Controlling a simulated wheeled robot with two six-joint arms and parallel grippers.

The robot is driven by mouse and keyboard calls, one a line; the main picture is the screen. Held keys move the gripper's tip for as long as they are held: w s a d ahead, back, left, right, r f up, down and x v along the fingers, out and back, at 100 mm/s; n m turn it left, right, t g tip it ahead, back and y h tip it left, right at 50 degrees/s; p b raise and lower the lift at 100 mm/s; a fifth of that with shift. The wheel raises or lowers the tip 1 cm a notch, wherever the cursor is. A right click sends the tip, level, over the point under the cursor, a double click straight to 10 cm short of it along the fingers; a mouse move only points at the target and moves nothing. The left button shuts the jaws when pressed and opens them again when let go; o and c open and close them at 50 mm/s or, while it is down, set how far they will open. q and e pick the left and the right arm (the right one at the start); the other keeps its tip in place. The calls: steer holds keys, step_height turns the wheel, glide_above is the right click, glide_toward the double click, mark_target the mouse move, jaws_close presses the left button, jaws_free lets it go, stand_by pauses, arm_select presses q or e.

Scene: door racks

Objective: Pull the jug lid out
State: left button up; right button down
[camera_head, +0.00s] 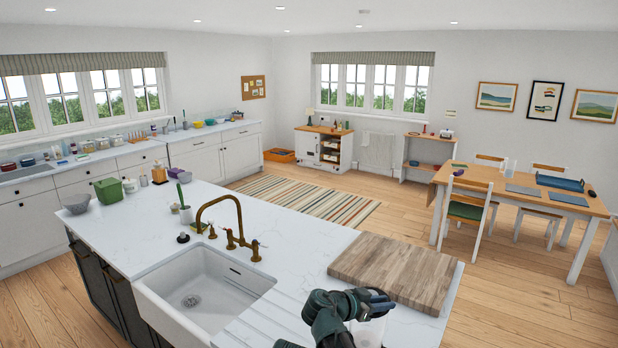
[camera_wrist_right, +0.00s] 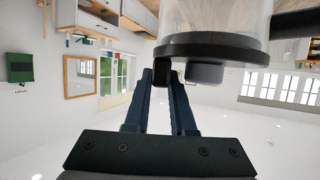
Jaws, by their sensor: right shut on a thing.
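The clear jug (camera_head: 369,330) stands at the front of the white island top, partly hidden behind my right gripper (camera_head: 378,302). In the right wrist view the picture is upside down, and the jug (camera_wrist_right: 215,18) shows at the top with its dark round lid (camera_wrist_right: 212,43) across its mouth. A grey round knob (camera_wrist_right: 205,73) sticks out from the lid. My right gripper (camera_wrist_right: 170,76) is shut on a small black part at the lid's edge, beside the knob. The lid looks seated on the jug.
A wooden board (camera_head: 385,267) lies just behind my right gripper. A white sink (camera_head: 205,290) with a brass tap (camera_head: 232,238) is to the left. The marble top (camera_head: 305,243) between tap and board is clear.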

steer(key=shift+r+p, duration=2.15)
steer(key=shift+r, duration=0.15)
steer(key=shift+f, duration=0.1)
